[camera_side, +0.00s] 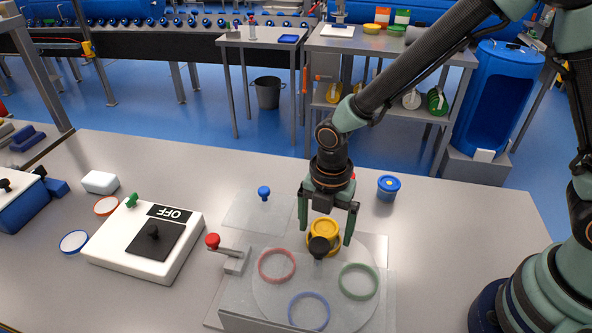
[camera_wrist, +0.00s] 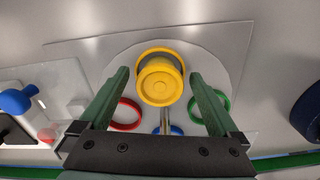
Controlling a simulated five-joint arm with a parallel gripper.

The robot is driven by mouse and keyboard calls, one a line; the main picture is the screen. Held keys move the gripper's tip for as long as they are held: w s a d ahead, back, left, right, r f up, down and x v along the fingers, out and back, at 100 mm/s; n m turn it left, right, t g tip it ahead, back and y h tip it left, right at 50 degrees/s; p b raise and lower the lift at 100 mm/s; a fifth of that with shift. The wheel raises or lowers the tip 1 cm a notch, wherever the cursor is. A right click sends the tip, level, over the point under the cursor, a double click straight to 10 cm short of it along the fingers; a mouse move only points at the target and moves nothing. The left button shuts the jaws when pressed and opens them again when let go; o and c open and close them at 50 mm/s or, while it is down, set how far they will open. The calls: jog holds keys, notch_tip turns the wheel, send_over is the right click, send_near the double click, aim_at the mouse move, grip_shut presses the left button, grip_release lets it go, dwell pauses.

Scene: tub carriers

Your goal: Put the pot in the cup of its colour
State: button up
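A yellow pot (camera_side: 323,231) is at the back of a round pale disc (camera_side: 318,285), within a yellow cup rim. The wrist view shows the pot (camera_wrist: 161,82) with part of the yellow rim (camera_wrist: 150,53) behind it. I cannot tell how deeply it sits. The disc also carries a red cup (camera_side: 277,265), a green cup (camera_side: 358,281) and a blue cup (camera_side: 309,311), seen as rings. My gripper (camera_side: 323,222) points down over the yellow pot, fingers wide apart on either side, with gaps to it in the wrist view. A blue pot (camera_side: 388,187) stands on the table behind, to the right.
A black knob (camera_side: 319,247) stands in front of the yellow pot. A red-knobbed lever (camera_side: 213,241) is left of the disc, and a clear plate with a blue knob (camera_side: 264,193) behind it. A white box marked OFF (camera_side: 146,240) stands left.

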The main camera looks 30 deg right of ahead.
aim_at(325, 226)
notch_tip(325, 226, up, 12)
jog(key=f, duration=0.1)
jog(key=s+d+r+m+t, duration=0.2)
jog(key=d+r+m, duration=0.3)
jog(key=d+m, duration=0.3)
jog(key=s+d+r+m+t, duration=0.3)
jog(key=d+m, duration=0.6)
jog(key=m, duration=0.7)
notch_tip(325, 226, up, 2)
jog(key=shift+s+r+m+t, duration=0.15)
jog(key=shift+m+t, duration=0.15)
jog(key=shift+m, duration=0.1)
